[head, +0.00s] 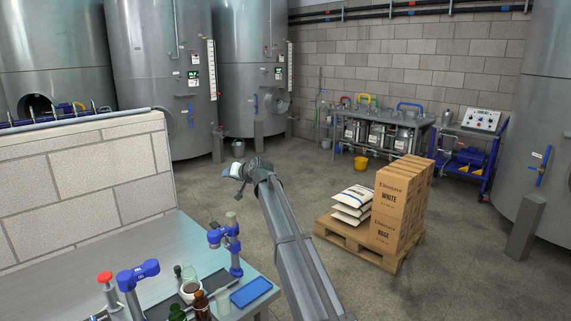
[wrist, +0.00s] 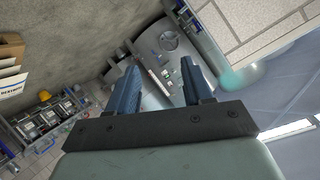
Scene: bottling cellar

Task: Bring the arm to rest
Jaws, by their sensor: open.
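My gripper (wrist: 160,85) shows in the wrist view with its two dark blue fingers apart and nothing between them. In the head view the end of my arm (head: 240,172) is raised in the air, beyond the right end of the steel bench and in front of the tanks. The fingers are small there and point left. The gripper touches nothing that I can see.
The steel bench (head: 150,246) at lower left carries blue-topped devices, bottles and a blue tray (head: 251,291). A low block wall (head: 80,180) stands behind it. A pallet (head: 335,232) with cartons (head: 388,205) and sacks (head: 352,204) is to the right. Steel tanks (head: 160,70) stand behind.

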